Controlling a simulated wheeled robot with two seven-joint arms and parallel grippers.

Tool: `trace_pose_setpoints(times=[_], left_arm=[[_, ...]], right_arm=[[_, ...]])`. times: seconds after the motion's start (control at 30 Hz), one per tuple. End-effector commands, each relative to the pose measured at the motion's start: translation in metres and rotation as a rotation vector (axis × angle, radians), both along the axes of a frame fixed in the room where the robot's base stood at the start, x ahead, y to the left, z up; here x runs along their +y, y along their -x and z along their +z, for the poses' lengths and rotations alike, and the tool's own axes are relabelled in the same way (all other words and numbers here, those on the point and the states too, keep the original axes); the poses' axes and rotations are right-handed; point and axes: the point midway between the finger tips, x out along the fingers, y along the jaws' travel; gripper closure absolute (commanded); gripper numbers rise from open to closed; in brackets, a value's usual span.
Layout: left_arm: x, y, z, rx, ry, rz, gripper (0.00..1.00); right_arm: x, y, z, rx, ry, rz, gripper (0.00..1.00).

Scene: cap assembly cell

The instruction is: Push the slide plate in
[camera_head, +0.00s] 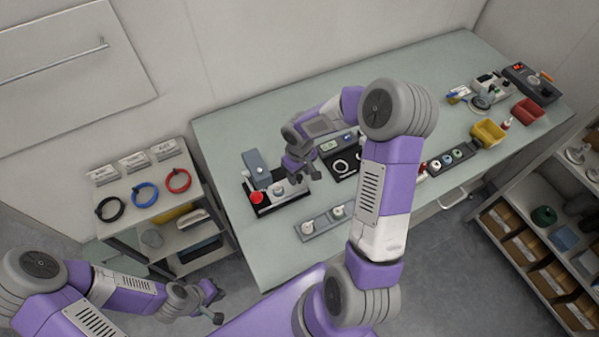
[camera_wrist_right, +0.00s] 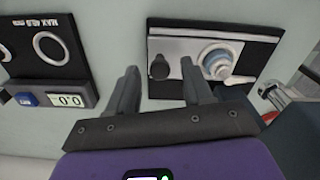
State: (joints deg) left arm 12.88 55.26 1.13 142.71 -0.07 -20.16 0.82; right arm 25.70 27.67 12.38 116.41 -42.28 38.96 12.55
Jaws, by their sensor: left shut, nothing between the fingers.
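The press fixture has a black base (camera_head: 266,211) and a red button (camera_head: 256,197), at the left end of the bench in the head view. Its slide plate (camera_wrist_right: 184,47) is a silver strip on the base in the right wrist view, with a black knob (camera_wrist_right: 158,68) and a round white-and-blue part (camera_wrist_right: 217,62) on it. My right gripper (camera_wrist_right: 160,78) is open, with the knob showing between its fingertips; contact cannot be told. In the head view my right gripper (camera_head: 307,172) hides part of the fixture. My left gripper (camera_head: 216,303) is shut and empty, low beside the bench.
A scale (camera_wrist_right: 68,98) stands beside the fixture. A grey strip tray (camera_head: 318,224) lies in front. Yellow (camera_head: 488,134) and red (camera_head: 527,111) bins stand at the bench's right. A side shelf (camera_head: 145,195) holds cable rings. Bare bench top (camera_head: 235,130) lies behind the fixture.

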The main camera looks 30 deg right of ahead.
Motion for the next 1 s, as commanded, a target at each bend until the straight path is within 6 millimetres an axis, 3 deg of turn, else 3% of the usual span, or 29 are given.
trace_pose_setpoints(times=[0.17,0.6,0.97,1.0], left_arm=[[0.0,0.0,0.001,0.0,0.0,0.0,1.0],[0.0,0.0,0.01,0.0,0.0,0.0,1.0],[0.0,0.0,0.011,0.0,0.0,0.0,1.0],[0.0,0.0,0.011,0.0,0.0,0.0,1.0]], right_arm=[[0.0,0.0,0.004,-0.001,0.001,0.0,0.5],[0.0,0.0,0.069,-0.003,0.002,0.0,0.5],[0.0,0.0,0.076,0.001,0.0,0.0,0.5],[0.0,0.0,0.076,0.001,-0.001,-0.001,0.54]])
